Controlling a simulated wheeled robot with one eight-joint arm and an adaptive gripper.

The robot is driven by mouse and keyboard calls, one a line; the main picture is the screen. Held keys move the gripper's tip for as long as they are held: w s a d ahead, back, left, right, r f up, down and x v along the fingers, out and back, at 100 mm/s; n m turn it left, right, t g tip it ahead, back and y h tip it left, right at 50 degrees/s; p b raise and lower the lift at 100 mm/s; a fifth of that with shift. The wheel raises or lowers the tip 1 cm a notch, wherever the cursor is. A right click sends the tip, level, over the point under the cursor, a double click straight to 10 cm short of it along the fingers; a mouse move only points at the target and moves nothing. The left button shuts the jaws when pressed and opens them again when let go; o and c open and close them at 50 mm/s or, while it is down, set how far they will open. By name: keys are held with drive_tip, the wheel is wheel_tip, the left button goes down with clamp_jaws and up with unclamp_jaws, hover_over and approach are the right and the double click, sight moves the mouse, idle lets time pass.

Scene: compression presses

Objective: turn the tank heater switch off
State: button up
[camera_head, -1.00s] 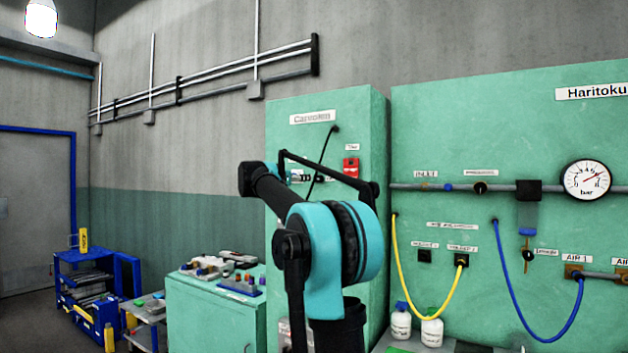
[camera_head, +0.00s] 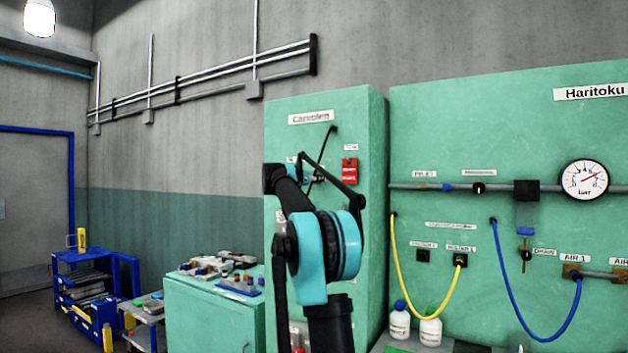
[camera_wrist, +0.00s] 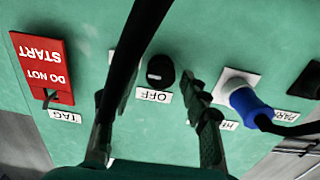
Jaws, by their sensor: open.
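In the wrist view, which shows the panel upside down, a black round knob (camera_wrist: 160,70) sits on the green panel beside a white OFF label (camera_wrist: 153,96). I take it for the switch, but no heater name is readable at it. My gripper (camera_wrist: 150,80) is open and empty, with one dark finger on each side of the knob in the picture. Contact cannot be told. In the head view, my gripper (camera_head: 316,179) is small and partly covered by my arm, at the front of the green cabinet (camera_head: 300,105); the knob cannot be made out there.
A red DO NOT START tag (camera_wrist: 42,62) hangs left of the knob in the wrist view. A pressure panel (camera_head: 450,130) with hoses stands right in the head view.

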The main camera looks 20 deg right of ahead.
clamp_jaws()
drive_tip(key=shift+n, duration=0.3)
drive_tip(key=shift+w+a+f+n, duration=0.1)
drive_tip(key=shift+n, duration=4.2)
drive_tip(key=shift+w+a+f+n, duration=0.1)
drive_tip(key=shift+n, duration=4.2)
unclamp_jaws()
